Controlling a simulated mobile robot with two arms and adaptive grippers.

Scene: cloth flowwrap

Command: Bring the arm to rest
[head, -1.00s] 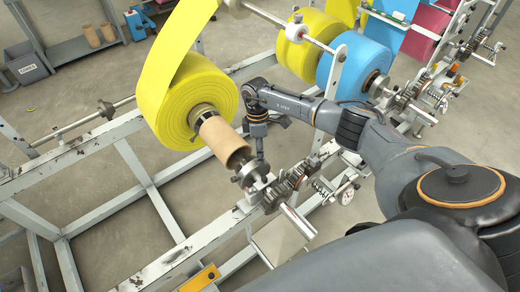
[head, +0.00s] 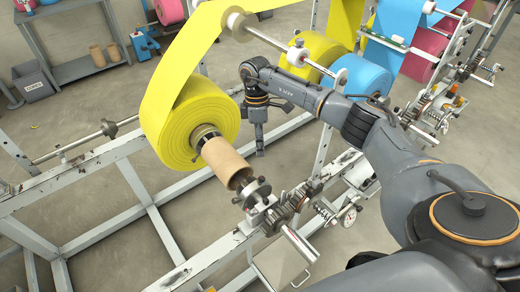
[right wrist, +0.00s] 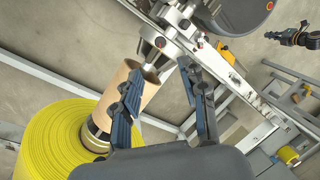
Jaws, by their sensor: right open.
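My right gripper (head: 259,150) hangs pointing down, just right of the yellow roll (head: 190,122), apart from it. In the right wrist view its two dark fingers (right wrist: 163,106) are spread, with nothing between them. The yellow roll sits on a spindle with a brown cardboard core (head: 228,163) in front of it. Both also show in the right wrist view, the roll (right wrist: 50,140) at lower left and the core (right wrist: 133,85) partly behind a finger. A dark jointed part with an orange ring (right wrist: 296,37) at the top right looks like my left gripper; its jaws are too small to read.
A white metal frame (head: 95,168) carries the spindles and gears (head: 285,208). A yellow web runs up from the roll to a guide roller (head: 237,24). Blue (head: 358,74) and pink (head: 425,52) rolls stand behind my right arm. A grey bin (head: 33,82) is far left.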

